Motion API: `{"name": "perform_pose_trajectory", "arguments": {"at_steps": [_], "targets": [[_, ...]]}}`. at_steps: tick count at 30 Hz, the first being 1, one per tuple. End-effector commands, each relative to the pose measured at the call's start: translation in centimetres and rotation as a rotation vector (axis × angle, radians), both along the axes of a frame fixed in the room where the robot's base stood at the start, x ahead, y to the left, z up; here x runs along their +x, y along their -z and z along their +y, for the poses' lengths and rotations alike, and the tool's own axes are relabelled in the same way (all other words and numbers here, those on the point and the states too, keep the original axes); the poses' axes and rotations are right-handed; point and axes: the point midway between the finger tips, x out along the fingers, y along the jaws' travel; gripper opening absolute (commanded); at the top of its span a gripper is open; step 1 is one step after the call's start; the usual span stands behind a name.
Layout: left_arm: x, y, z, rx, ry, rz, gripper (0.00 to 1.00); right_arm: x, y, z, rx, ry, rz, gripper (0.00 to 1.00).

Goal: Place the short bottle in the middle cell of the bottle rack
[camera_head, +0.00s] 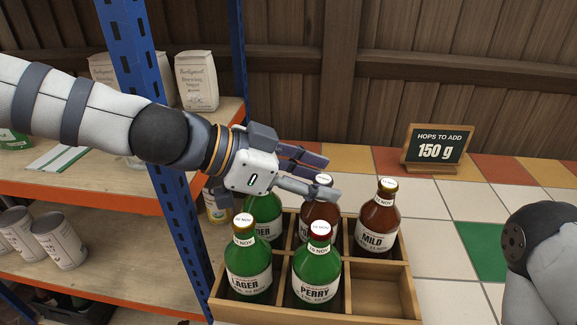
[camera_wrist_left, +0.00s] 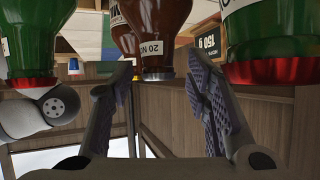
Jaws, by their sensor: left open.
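The wooden bottle rack (camera_head: 382,296) stands on the tiled top. A brown bottle (camera_head: 318,213) stands in its back middle cell, partly hidden by my left gripper and the PERRY bottle. It seems to be the short bottle, though its height is hard to judge. My left gripper (camera_head: 328,178) is open, with its fingers on either side of this bottle's capped top. In the left wrist view the brown bottle (camera_wrist_left: 153,48) appears upside down between the open fingers (camera_wrist_left: 163,85). I cannot tell whether they touch it. My right gripper is out of view.
Green LAGER (camera_head: 248,272) and PERRY (camera_head: 316,276) bottles fill the front left and middle cells; the front right cell is empty. A green bottle (camera_head: 265,210) and brown MILD bottle (camera_head: 377,226) stand in back. A blue shelf post (camera_head: 135,45) is left; a sign (camera_head: 436,146) stands behind.

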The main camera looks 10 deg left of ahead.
Motion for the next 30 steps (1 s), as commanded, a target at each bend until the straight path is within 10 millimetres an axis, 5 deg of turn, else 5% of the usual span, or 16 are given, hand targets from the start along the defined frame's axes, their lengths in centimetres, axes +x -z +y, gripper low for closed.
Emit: {"name": "perform_pose_trajectory", "arguments": {"at_steps": [3, 12, 30], "targets": [[-1.0, -2.5, 2.4, -0.001, -0.003, -0.019, 0.44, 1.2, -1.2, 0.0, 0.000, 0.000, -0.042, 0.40], [-3.3, -5.3, 7.4, -0.002, -0.002, -0.014, 0.44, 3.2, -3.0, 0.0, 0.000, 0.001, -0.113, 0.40], [-3.8, -5.2, 8.4, -0.001, 0.000, 0.000, 0.44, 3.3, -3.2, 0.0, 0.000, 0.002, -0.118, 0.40]]}}
